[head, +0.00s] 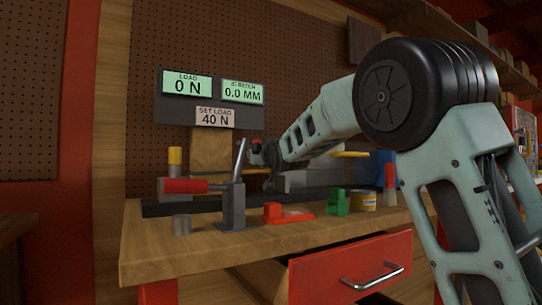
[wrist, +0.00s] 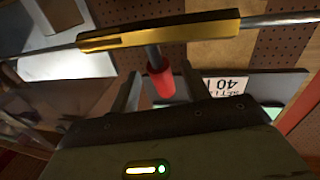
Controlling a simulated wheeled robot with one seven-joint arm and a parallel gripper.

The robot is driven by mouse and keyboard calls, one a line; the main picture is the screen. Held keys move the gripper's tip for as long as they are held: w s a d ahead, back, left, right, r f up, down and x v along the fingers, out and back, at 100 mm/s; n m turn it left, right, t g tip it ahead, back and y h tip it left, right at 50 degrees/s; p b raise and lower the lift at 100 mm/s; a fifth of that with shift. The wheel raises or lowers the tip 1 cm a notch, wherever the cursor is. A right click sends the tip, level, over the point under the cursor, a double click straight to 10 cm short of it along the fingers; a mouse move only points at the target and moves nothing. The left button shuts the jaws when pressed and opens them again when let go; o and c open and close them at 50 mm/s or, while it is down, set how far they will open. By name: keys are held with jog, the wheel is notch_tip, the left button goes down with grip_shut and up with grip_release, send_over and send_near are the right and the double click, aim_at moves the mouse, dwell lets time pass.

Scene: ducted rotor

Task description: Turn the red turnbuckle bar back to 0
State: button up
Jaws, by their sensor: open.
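The red turnbuckle bar (wrist: 160,80) shows in the wrist view as a short red grip on a grey stem. The stem joins a long yellow turnbuckle body (wrist: 160,32) with a grey rod at each end. My gripper (wrist: 161,71) is open, with one dark finger on each side of the red grip. I cannot tell whether either finger touches it. In the head view my gripper (head: 264,152) is small and partly hidden among the bench parts, with a bit of red beside it.
The display panel (head: 172,112) reads load 0 N, stretch 0.0 mm and set load 40 N. A red drawer (head: 350,268) is below.

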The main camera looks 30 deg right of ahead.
jog(key=s+a+p, duration=0.3)
jog(key=s+p, duration=0.2)
jog(key=s, duration=1.1)
jog(key=shift+s+f, duration=0.15)
jog(key=shift+f, duration=0.15)
